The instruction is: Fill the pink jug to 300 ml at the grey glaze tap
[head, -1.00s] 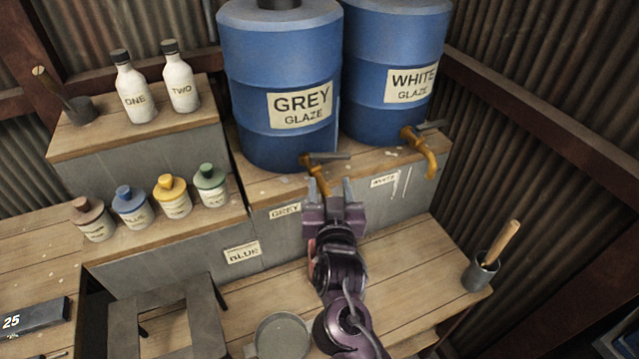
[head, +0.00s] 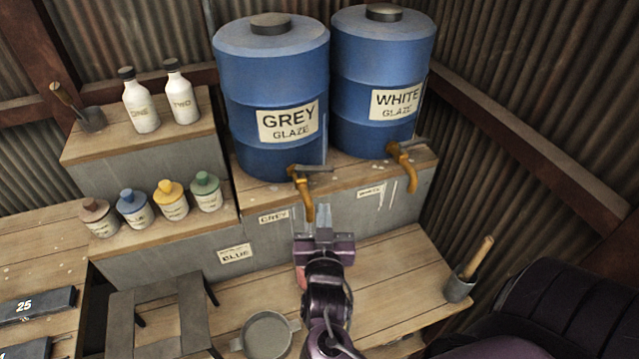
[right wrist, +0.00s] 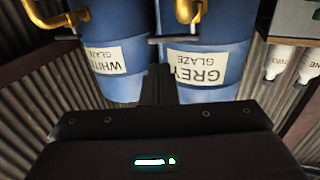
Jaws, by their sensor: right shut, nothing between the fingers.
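The grey glaze tap (head: 304,190) is a yellow-brown spout with a grey lever (head: 317,168), low on the blue grey-glaze drum (head: 272,85). My right gripper (head: 323,212) is shut and empty, just in front of and below the tap, apart from the lever. In the right wrist view the shut fingers (right wrist: 158,85) point at the drums, which appear upside down, with the grey lever (right wrist: 175,40) above them. A pinkish sliver (head: 301,278) shows beside my right wrist; it may be the pink jug, mostly hidden. Its fill level cannot be seen. My left gripper is not in view.
The white glaze drum (head: 385,75) and its tap (head: 403,165) stand to the right. Several small bottles and a dark stool (head: 165,315) are left.

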